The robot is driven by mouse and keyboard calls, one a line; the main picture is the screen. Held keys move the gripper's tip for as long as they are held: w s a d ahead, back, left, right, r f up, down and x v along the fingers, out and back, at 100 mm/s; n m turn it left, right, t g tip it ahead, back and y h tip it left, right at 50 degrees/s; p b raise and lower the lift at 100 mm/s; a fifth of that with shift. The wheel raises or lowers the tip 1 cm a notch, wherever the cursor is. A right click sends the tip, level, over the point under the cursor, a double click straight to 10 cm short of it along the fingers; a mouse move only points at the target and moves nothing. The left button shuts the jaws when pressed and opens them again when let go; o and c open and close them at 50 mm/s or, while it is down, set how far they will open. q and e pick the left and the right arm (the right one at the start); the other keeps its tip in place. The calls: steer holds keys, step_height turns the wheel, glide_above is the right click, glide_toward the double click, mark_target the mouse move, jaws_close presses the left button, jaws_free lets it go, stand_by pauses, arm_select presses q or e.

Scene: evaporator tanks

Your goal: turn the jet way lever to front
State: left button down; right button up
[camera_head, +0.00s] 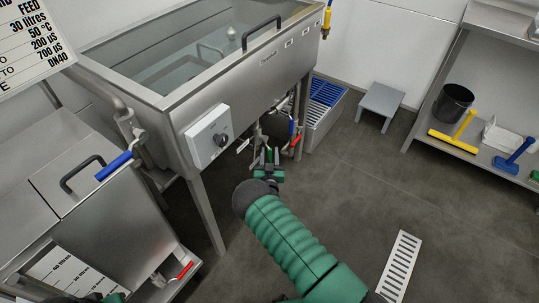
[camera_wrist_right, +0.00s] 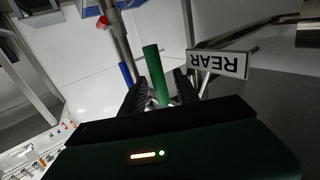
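A green lever handle (camera_wrist_right: 155,74) stands upright in the right wrist view, between the two dark fingers of my right gripper (camera_wrist_right: 160,92). The fingers are apart, one on each side of the handle; I cannot tell whether they touch it. A white sign reading REAR (camera_wrist_right: 218,63), upside down, is just right of the handle. In the head view my right gripper (camera_head: 267,160) is under the front edge of the steel tank (camera_head: 250,80), among pipes and valves. The lever is hard to make out there. Of my left arm, only a green and dark fragment shows at the bottom left edge.
A blue lever (camera_head: 291,127) and a red lever (camera_head: 296,140) are close right of my right gripper. A white control box (camera_head: 208,137) with a knob is on the tank's front, left of it. A grey stool (camera_head: 380,102) stands farther back.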

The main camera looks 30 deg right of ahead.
jaws_close()
stand_by(1.2)
